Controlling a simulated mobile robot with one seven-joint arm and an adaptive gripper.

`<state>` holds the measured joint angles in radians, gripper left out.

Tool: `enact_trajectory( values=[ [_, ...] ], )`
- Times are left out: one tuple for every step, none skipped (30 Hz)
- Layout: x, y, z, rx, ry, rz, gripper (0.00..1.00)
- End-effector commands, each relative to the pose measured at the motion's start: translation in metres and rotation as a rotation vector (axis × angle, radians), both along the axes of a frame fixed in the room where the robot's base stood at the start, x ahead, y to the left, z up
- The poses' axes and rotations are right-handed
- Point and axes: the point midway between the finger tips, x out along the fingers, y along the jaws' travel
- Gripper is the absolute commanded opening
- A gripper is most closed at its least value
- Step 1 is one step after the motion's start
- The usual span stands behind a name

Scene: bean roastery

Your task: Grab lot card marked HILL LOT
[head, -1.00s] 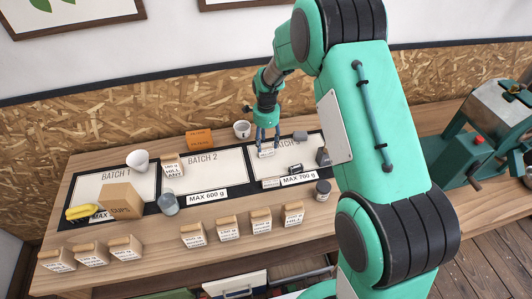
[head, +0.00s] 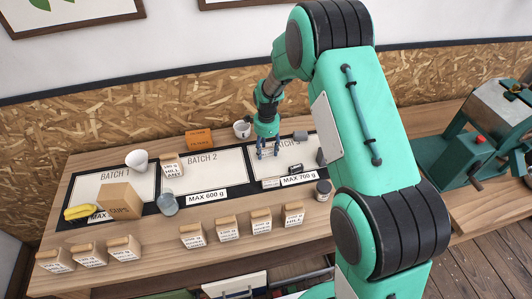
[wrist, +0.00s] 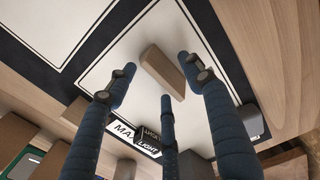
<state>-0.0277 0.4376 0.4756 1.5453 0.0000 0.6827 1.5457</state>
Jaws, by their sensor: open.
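My gripper (head: 268,152) is open above the BATCH 3 panel (head: 295,152) on the bench. In the wrist view my gripper's (wrist: 160,82) blue fingers are spread around a small tan block (wrist: 158,66), which lies on the white panel between the fingertips. I see clear space between the block and the fingers. No writing shows on its visible faces, so I cannot tell whether it is the HILL LOT card. In the head view the fingers mostly cover this spot. A bag (head: 171,166) by BATCH 2 has a label that seems to include HILL.
Small labelled bags (head: 228,228) line the bench front. A dark block with a LIGHT label (wrist: 148,143) lies near the fingers. A mug (head: 242,129), an orange box (head: 199,139), a CUPS box (head: 120,201) and a glass jar (head: 167,204) stand around the panels. BATCH 2's middle is clear.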

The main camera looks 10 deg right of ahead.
Motion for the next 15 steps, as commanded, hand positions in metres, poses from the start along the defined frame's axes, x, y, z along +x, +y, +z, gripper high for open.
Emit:
enact_trajectory(
  values=[
    [0.0000,0.0000,0.0002,0.000,0.000,0.000,0.52],
    [0.0000,0.0000,0.0002,0.000,0.000,0.000,0.52],
    [-0.0001,0.0000,0.0002,0.000,0.000,0.000,0.52],
    [-0.0001,0.0000,0.0002,0.000,0.000,0.000,0.52],
    [-0.0001,0.0000,0.0002,0.000,0.000,0.000,0.52],
    [-0.0001,0.0000,0.0002,0.000,0.000,0.000,0.52],
    [-0.0001,0.0000,0.0002,0.000,0.000,0.000,0.52],
    [-0.0001,0.0000,0.0002,0.000,0.000,0.000,0.52],
    [-0.0001,0.0000,0.0002,0.000,0.000,0.000,0.52],
    [-0.0001,0.0000,0.0002,0.000,0.000,0.000,0.52],
    [-0.0002,0.0000,0.0002,0.000,0.000,0.000,0.52],
    [-0.0002,0.0000,0.0002,0.000,0.000,0.000,0.44],
    [-0.0002,0.0000,0.0002,0.000,0.000,0.000,0.38],
    [-0.0002,0.0000,0.0002,0.000,0.000,0.000,0.32],
    [-0.0002,0.0000,0.0002,0.000,0.000,0.000,0.24]
  ],
)
